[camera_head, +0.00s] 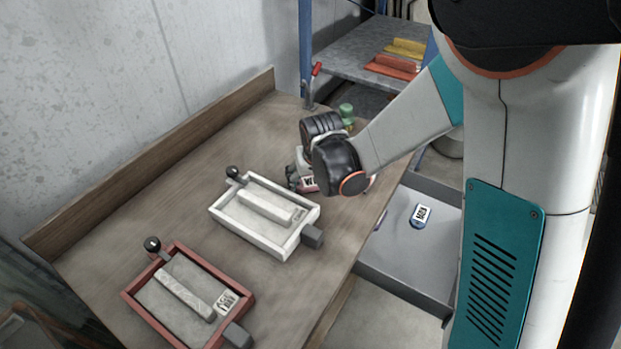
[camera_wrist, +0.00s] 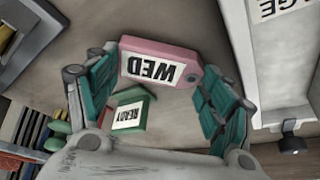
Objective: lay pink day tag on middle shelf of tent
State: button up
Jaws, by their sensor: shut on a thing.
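The pink day tag (camera_wrist: 186,85), marked WED, sits between the teal fingers of my gripper (camera_wrist: 158,82) in the wrist view. My gripper is shut on it, over the wooden bench. In the head view the tag (camera_head: 309,186) shows as a small pink and white patch beside my gripper (camera_head: 297,180), partly hidden by my wrist. A blue-posted rack, which may be the tent, stands at the back; one grey shelf (camera_head: 346,50) shows, bearing red and yellow pieces. I cannot tell which level this shelf is.
A white-framed mould (camera_head: 220,211) and a red-framed mould (camera_head: 141,310) stand on the bench (camera_head: 120,215). A green object marked READY (camera_wrist: 128,97) is near my gripper. A grey drawer (camera_head: 400,267) at right holds a blue tag (camera_head: 419,215). A blue post (camera_head: 305,50) borders the shelf.

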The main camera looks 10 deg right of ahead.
jog(key=shift+f, duration=0.2)
jog(key=o, duration=0.9)
jog(key=shift+c, duration=0.2)
jog(key=shift+r, duration=0.15)
